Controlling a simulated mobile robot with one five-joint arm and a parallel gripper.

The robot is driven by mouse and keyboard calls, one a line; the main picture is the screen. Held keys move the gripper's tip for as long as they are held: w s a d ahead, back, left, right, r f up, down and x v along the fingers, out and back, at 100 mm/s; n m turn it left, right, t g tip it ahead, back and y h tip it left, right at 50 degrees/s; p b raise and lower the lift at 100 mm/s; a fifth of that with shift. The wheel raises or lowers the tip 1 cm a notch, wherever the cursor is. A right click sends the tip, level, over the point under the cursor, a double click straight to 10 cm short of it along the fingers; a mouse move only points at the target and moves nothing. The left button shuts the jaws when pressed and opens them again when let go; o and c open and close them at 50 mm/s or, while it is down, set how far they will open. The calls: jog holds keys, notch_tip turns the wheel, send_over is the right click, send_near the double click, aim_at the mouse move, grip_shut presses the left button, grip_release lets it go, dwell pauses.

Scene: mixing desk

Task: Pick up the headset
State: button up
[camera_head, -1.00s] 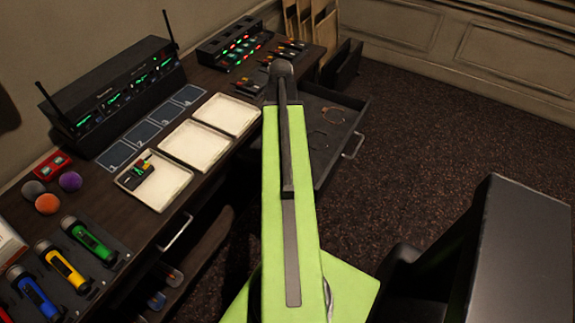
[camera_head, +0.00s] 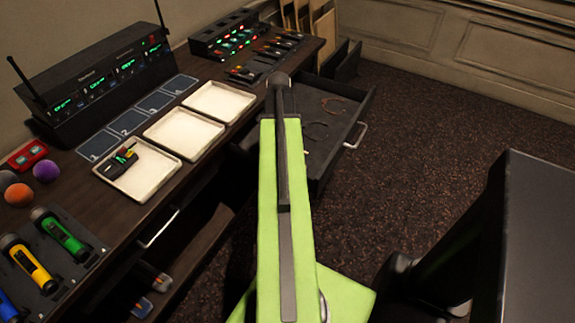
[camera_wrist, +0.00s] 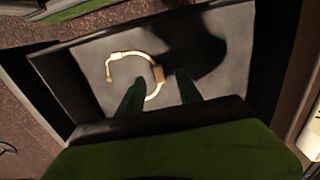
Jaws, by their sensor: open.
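In the wrist view, a headset (camera_wrist: 122,56) lies in an open drawer (camera_wrist: 215,75), a thin pale curved band with a tan pad. My gripper (camera_wrist: 158,92) shows as two dark green fingers, open and apart, pointing at the drawer. The headset's pad appears between the fingertips; whether they touch it I cannot tell. Which of these the wrist view shows is unclear. My arm hides the gripper there.
The desk holds white trays (camera_head: 220,101), a receiver with antennas (camera_head: 100,85) and coloured microphones (camera_head: 62,232). A dark cabinet (camera_head: 535,230) stands at the right. Carpet (camera_head: 420,150) is open between it and the drawer.

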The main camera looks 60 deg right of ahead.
jog(key=f+b, duration=0.3)
jog(key=d+f+b, duration=0.1)
jog(key=f+b, duration=0.1)
jog(key=shift+s+f, duration=0.2)
jog(key=shift+r, duration=0.2)
grip_shut()
